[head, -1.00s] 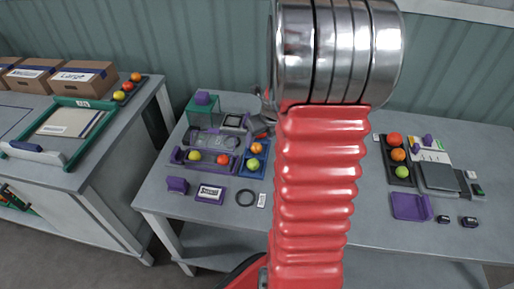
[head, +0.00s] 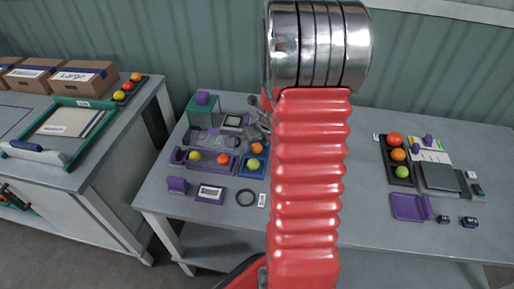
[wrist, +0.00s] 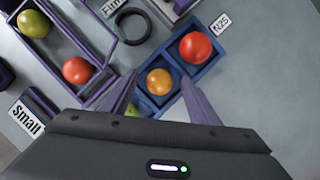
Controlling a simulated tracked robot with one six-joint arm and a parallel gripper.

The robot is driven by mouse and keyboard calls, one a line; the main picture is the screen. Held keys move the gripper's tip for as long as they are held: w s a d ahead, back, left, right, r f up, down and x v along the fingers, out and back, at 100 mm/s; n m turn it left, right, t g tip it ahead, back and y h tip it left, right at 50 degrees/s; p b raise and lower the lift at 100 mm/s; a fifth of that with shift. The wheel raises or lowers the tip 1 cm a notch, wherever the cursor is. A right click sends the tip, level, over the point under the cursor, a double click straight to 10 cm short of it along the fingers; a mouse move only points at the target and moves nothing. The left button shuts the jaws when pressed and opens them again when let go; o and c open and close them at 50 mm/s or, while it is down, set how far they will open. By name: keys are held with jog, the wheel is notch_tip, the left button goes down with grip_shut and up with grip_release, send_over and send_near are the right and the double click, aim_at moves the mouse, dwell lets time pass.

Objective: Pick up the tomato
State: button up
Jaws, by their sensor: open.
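A blue tray (wrist: 178,82) holds several tomatoes. In the wrist view a red tomato (wrist: 195,47) sits in its far compartment, an orange tomato (wrist: 160,82) in the middle, and a yellow-green one (wrist: 131,110) is mostly hidden by my gripper. My gripper (wrist: 160,78) is open and empty, its purple fingers either side of the orange tomato in this view; I cannot tell its height above it. In the head view the tray's yellow-green tomato (head: 253,164) and orange tomato (head: 257,148) show; the red one is not visible there.
A purple tray (head: 178,156) with a yellow-green and a red tomato lies left of the blue tray. A black tray (head: 385,160) with more tomatoes is at right.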

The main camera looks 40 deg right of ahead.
aim_at(257, 146)
dwell(0.3)
jog(key=c, duration=0.8)
jog(key=shift+r, duration=0.1)
notch_tip(257, 146, up, 10)
jog(key=shift+f, duration=0.1)
dwell(0.3)
dwell(0.5)
